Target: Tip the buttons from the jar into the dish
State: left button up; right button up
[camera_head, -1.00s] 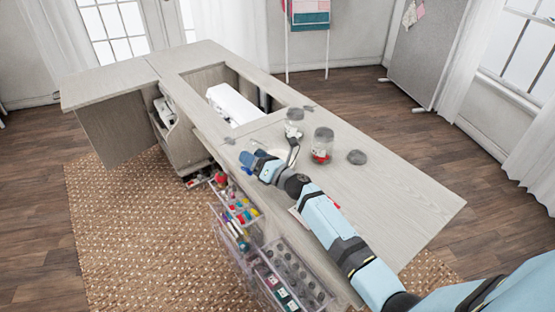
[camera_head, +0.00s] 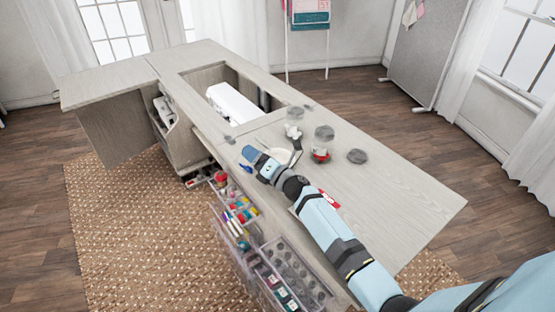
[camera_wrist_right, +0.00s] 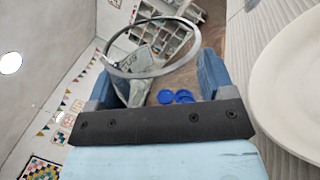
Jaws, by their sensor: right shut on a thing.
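My right gripper (camera_head: 250,155) is at the near edge of the cabinet top. Its blue fingers (camera_wrist_right: 212,72) are shut on a clear glass jar (camera_wrist_right: 138,92). The jar's round rim (camera_wrist_right: 112,68) shows in the right wrist view, and blue buttons (camera_wrist_right: 182,97) show through the glass. The jar looks tilted, but I cannot tell how far. The pale dish (camera_head: 284,157) lies on the top just right of the gripper, partly hidden by my arm. It also shows large at the right of the right wrist view (camera_wrist_right: 285,85), apart from the jar. My left gripper is not in view.
Grey-lidded jars (camera_head: 324,132) stand behind the dish, one with red contents. A grey round lid (camera_head: 357,156) lies to their right. A white sewing machine (camera_head: 232,104) sits in the cabinet opening. Clear organiser drawers (camera_head: 290,270) stick out in front. The right part of the top is clear.

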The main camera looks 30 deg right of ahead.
aim_at(261, 147)
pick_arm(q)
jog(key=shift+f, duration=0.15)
pick_arm(e)
jog(key=shift+f+m+h, duration=0.2)
jog(key=shift+m+h, duration=0.1)
jog(key=shift+m, duration=1)
jog(key=shift+r+m+t, duration=0.2)
jog(key=shift+m+t, duration=0.1)
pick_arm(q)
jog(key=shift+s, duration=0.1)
pick_arm(e)
jog(key=shift+r+m, duration=0.2)
jog(key=shift+m, duration=0.2)
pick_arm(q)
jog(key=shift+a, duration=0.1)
pick_arm(e)
jog(key=shift+r+m+h, duration=0.15)
jog(key=shift+m+h, duration=0.15)
jog(key=shift+m, duration=0.1)
pick_arm(q)
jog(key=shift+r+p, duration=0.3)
jog(key=shift+p, duration=0.15)
pick_arm(e)
jog(key=shift+w+d+f+m+t+h, duration=0.1)
jog(key=shift+w+d+m+t+h, duration=0.05)
jog(key=shift+d+m, duration=0.35)
jog(key=shift+w+d+f+m+t+h, duration=0.15)
jog(key=shift+d+m, duration=0.2)
jog(key=shift+m, duration=0.25)
